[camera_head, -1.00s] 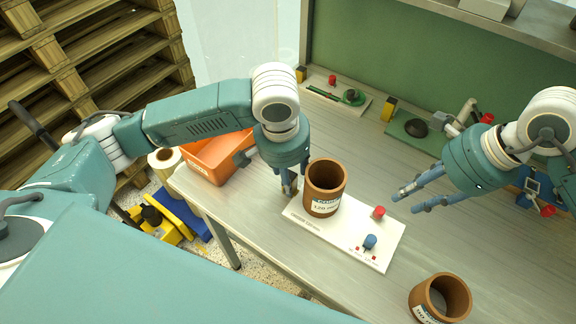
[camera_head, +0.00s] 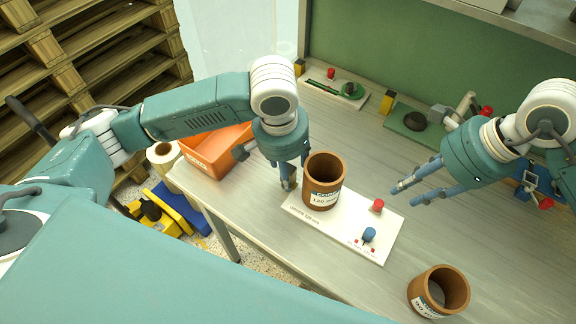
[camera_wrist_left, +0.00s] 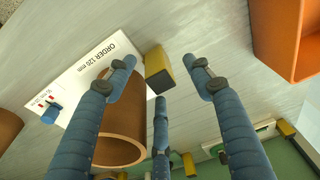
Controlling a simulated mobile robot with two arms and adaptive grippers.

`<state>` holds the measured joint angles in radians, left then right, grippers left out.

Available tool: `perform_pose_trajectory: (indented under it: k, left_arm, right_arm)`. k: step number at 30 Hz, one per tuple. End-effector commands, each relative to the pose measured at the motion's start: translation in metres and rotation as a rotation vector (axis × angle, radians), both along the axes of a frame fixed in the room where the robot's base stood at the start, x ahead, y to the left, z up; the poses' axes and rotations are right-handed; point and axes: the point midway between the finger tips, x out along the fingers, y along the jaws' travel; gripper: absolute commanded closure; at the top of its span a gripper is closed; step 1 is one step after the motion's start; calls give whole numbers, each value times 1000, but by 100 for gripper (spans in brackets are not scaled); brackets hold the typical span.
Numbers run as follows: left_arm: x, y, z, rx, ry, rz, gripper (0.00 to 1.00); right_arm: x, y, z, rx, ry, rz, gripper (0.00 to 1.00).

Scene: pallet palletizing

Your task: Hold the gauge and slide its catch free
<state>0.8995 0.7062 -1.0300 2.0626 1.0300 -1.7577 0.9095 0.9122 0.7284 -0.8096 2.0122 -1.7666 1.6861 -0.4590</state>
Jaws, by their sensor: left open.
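I cannot tell for sure which thing is the gauge, and no catch can be made out. A green tool with a round dark part (camera_head: 348,90) lies on a white plate at the back. A small blue device (camera_head: 538,184) with a red knob stands at the right edge, partly behind my right arm. My left gripper (camera_head: 289,181) is open beside the brown tube (camera_head: 323,183); its spread fingers (camera_wrist_left: 158,85) show nothing held. A yellow and dark block (camera_wrist_left: 158,70) lies below them. My right gripper (camera_head: 404,194) is open and empty above the bench, right of the tube.
The tube stands on a white order plate (camera_head: 345,228) with a red knob (camera_head: 377,205) and a blue knob (camera_head: 369,234). Another brown tube (camera_head: 440,288) stands at the front. An orange bin (camera_head: 215,153) is at the left edge.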

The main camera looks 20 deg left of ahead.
Motion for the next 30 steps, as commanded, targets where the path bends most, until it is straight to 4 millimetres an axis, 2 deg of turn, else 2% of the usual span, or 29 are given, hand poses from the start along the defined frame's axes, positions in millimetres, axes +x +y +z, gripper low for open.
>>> perform_pose_trajectory:
  k: [5, 15, 19, 24, 30]
  left_arm:
    - [0, 0, 12, -2, -4, 1, 48]
    - [-10, 2, 81, -2, -6, -1, 48]
    - [-14, 3, 102, -1, -4, -1, 48]
    - [-17, 4, 116, 0, -1, 0, 48]
    - [-17, 4, 119, 0, 1, -1, 48]
  right_arm:
    - [0, 0, 0, 0, 0, 0, 69]
    - [0, 0, 0, 0, 0, 0, 69]
    - [0, 0, 0, 0, 0, 0, 69]
    - [0, 0, 0, 0, 0, 0, 69]
    - [0, 0, 0, 0, 0, 0, 69]
